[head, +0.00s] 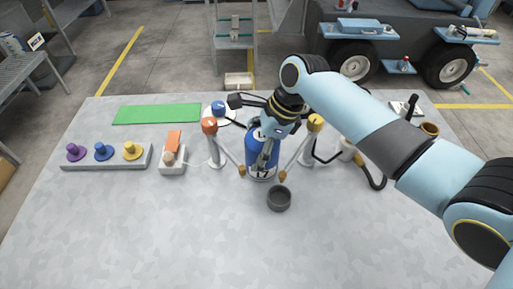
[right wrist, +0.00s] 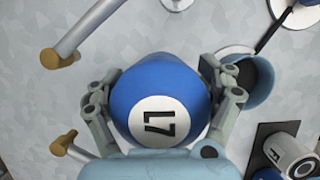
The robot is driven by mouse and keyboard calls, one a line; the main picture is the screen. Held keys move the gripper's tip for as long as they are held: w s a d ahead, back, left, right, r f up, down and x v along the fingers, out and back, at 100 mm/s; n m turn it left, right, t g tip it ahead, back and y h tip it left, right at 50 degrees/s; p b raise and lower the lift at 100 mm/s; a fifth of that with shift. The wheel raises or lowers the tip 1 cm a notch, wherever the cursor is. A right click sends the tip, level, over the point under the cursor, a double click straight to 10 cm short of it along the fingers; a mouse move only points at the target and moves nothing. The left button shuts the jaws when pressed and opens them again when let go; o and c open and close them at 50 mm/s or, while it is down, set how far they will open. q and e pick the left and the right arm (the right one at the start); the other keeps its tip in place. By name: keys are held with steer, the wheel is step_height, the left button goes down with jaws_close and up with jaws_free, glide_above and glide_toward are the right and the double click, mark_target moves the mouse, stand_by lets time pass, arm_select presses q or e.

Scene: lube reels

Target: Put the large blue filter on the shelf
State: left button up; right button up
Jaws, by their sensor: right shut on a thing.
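The large blue filter (head: 254,150) is a blue cylinder with a white label, upright at the middle of the table between two reel posts. The right wrist view shows its rounded blue end (right wrist: 165,78) with a white patch marked L7. My right gripper (head: 264,150) comes down from above, shut on the filter, with one finger on each side (right wrist: 157,88). I cannot tell whether the filter's base touches the table. A grey metal shelf unit (head: 20,60) stands off the table at the far left. My left gripper is not in view.
A dark grey cup (head: 279,198) stands just in front. A green mat (head: 157,114) lies back left. The table's front is clear.

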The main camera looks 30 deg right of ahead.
steer(key=o, duration=1.5)
steer(key=shift+f, duration=0.1)
